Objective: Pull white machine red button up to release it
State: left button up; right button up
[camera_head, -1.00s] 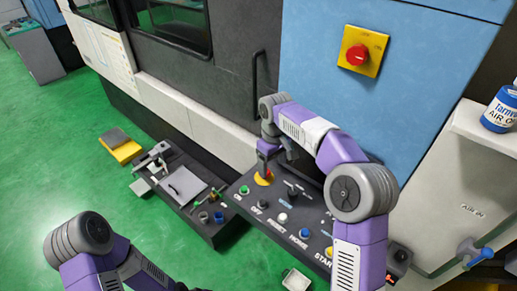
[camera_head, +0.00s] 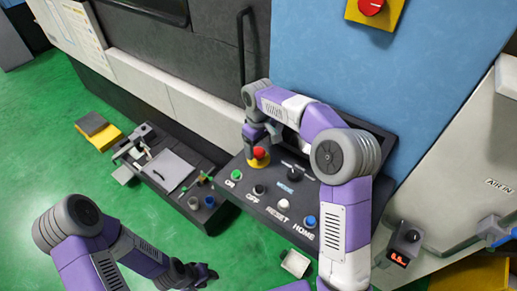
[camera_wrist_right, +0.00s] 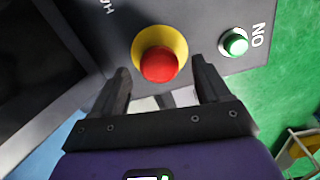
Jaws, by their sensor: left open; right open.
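A round red button (camera_head: 259,152) on a yellow base sits at the far left corner of the dark control panel (camera_head: 240,190). It also shows in the right wrist view (camera_wrist_right: 158,64). My right gripper (camera_head: 262,138) is open just behind and above this button in the head view. In the wrist view its two fingers lie to either side of the button's near edge, apart from it; nothing is held. My left gripper (camera_head: 207,273) is at the bottom, low and away from the panel, and looks empty.
Beside the button are a green ON button (camera_head: 237,174) and OFF, RESET and HOME buttons. Another red button (camera_head: 371,6) on a yellow plate is on the blue wall. A dark tool tray (camera_head: 170,172) stands to the left.

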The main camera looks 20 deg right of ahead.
jog(key=shift+f, duration=0.7)
